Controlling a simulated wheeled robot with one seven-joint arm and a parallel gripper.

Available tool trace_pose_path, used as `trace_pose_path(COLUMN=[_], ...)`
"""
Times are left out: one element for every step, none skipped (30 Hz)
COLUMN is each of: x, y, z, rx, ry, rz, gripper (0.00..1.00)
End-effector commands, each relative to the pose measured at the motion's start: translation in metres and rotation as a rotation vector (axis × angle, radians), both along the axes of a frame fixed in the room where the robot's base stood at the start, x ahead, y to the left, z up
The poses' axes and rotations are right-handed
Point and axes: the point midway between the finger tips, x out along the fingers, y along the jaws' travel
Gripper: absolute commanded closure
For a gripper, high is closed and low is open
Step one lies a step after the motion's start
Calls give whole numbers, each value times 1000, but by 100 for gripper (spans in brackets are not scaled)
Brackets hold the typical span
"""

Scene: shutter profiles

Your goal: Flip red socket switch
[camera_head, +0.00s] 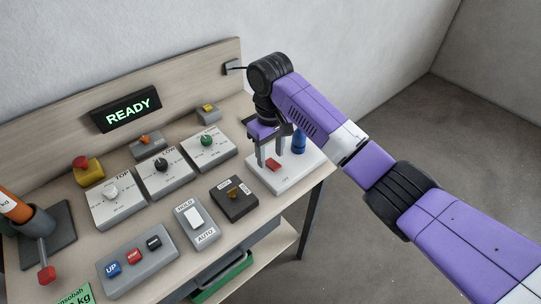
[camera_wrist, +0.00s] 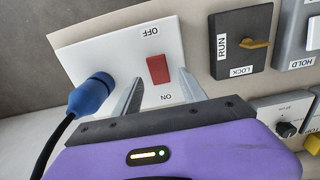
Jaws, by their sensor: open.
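The red socket switch (camera_head: 272,162) sits on a white socket plate (camera_head: 290,179) at the right end of the bench. In the wrist view the red switch (camera_wrist: 158,69) lies between an OFF label and an ON label on the white plate (camera_wrist: 110,55). A blue plug (camera_head: 299,141) is in the plate beside the switch; it also shows in the wrist view (camera_wrist: 90,95) with a black cable. My gripper (camera_head: 270,160) is open and points down over the plate. In the wrist view its two fingers (camera_wrist: 158,83) stand on either side of the switch, and contact cannot be told.
A black RUN/LOCK key switch (camera_head: 234,198) and a HOLD/AUTO rocker (camera_head: 196,222) stand left of the plate. Dial boxes (camera_head: 207,146) stand behind, below a READY display (camera_head: 127,108). A button box (camera_head: 136,258) is at the front. Open floor lies right of the bench.

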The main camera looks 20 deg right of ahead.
Motion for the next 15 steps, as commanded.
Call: trace_pose_path(x=[0, 0, 0, 0, 0, 0, 0, 0, 0, 0, 0, 0, 0, 0, 0], y=[0, 0, 0, 0, 0, 0, 0, 0, 0, 0, 0, 0, 0, 0, 0], z=[-5, -7, -10, -12, -13, -15, -15, -16, -16, -16, -16, -16, -16, -16, -16], rx=[0, -1, -1, -1, -1, 0, 0, 0, 0, 0, 0, 0, 0, 0, 0], ry=[0, 0, 0, -1, -1, -2, -2, -2, -2, -2, -2, -2, -2, -2, -2], rz=[0, 0, 0, 0, 0, 0, 0, 0, 0, 0, 0, 0, 0, 0, 0], gripper=[51, 51, 51, 51, 51, 51, 51, 51, 51, 51, 51, 51, 51, 51, 59])
